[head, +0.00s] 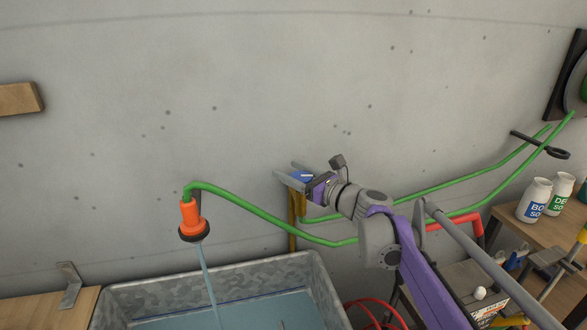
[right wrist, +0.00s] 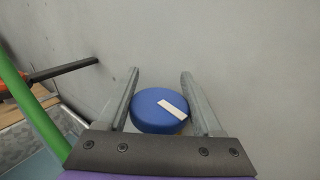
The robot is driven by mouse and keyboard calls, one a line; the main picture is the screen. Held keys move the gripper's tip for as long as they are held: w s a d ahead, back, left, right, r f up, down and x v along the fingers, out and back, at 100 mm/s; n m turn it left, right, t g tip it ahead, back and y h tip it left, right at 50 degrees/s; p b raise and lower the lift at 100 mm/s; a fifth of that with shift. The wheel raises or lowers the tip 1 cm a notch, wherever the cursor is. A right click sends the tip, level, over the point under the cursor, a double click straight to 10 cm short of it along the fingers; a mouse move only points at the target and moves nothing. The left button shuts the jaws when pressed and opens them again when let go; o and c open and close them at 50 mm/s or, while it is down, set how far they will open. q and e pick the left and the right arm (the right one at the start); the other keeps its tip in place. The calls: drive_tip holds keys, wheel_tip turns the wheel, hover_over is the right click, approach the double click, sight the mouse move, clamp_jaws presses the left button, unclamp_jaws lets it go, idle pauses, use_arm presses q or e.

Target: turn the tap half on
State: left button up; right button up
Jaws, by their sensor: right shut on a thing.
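The tap has a round blue knob (head: 302,175) with a white mark, on top of a brass pipe (head: 292,230) at the wall. In the right wrist view the knob (right wrist: 150,115) sits between the two grey fingers, and its white mark slants from upper left to lower right. My right gripper (head: 286,171) is shut on the knob; the fingers partly hide it in the head view. A green hose (head: 262,214) runs to an orange nozzle (head: 190,216), and a thin stream of water falls from it. My left gripper is out of view.
A galvanised metal trough (head: 130,292) with water stands below the nozzle. Another wooden top (head: 40,308) is at lower left. The concrete wall above the tap is clear.

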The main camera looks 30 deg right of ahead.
drive_tip(key=shift+f, duration=0.1)
drive_tip(key=o, duration=1.4)
drive_tip(key=shift+s, duration=0.1)
approach(309, 180)
drive_tip(key=x, duration=0.4)
drive_tip(key=shift+w, duration=0.35)
